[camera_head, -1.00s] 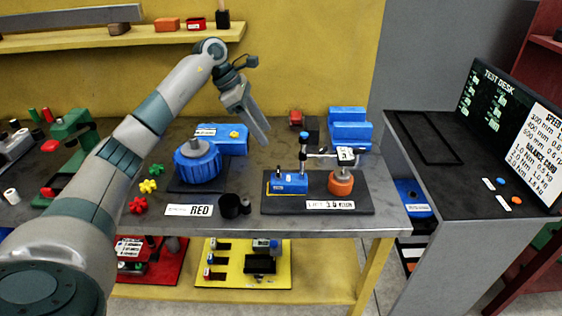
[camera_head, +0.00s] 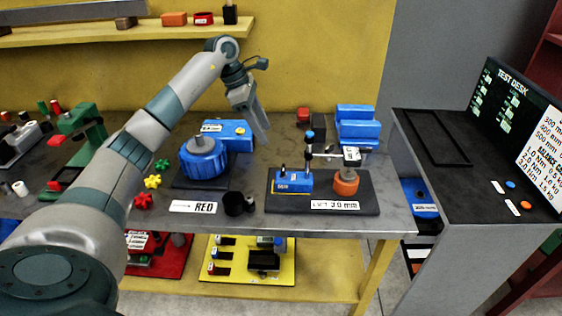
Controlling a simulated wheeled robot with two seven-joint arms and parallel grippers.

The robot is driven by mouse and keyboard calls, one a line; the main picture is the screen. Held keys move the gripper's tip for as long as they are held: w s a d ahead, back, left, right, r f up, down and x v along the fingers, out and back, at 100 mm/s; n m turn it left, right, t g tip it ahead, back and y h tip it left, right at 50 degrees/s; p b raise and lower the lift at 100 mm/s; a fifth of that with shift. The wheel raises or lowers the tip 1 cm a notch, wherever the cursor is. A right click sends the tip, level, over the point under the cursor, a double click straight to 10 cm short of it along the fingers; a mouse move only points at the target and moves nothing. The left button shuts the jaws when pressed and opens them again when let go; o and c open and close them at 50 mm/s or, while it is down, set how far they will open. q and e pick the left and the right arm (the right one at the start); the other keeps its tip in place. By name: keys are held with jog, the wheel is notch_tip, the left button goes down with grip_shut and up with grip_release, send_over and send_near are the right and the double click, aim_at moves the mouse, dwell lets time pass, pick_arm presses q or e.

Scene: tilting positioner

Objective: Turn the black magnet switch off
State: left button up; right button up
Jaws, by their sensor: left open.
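A blue magnet base (camera_head: 292,183) stands at the left of a black plate (camera_head: 362,205) on the grey bench. A small black knob (camera_head: 283,169), seemingly the magnet switch, sits on top of it; its setting is too small to read. A post with a blue top (camera_head: 309,135) rises from the base and carries an arm with a dial gauge (camera_head: 351,154) over an orange cylinder (camera_head: 346,184). My left gripper (camera_head: 262,131) is open and empty, fingers pointing down, above and to the left of the post, clear of it. My right gripper is not in view.
A blue round vise-like unit (camera_head: 203,160) stands left of the plate.

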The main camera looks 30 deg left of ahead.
aim_at(283, 167)
pick_arm(q)
jog(key=p+x, duration=0.4)
jog(key=x, duration=0.8)
jog(key=shift+w+d+f+p, duration=0.1)
jog(key=shift+d+f+p, duration=0.1)
jog(key=shift+f+p, duration=0.1)
jog(key=shift+w+d+f, duration=0.15)
jog(key=shift+d+f, duration=0.05)
jog(key=shift+f, duration=0.45)
jog(key=c, duration=1.1)
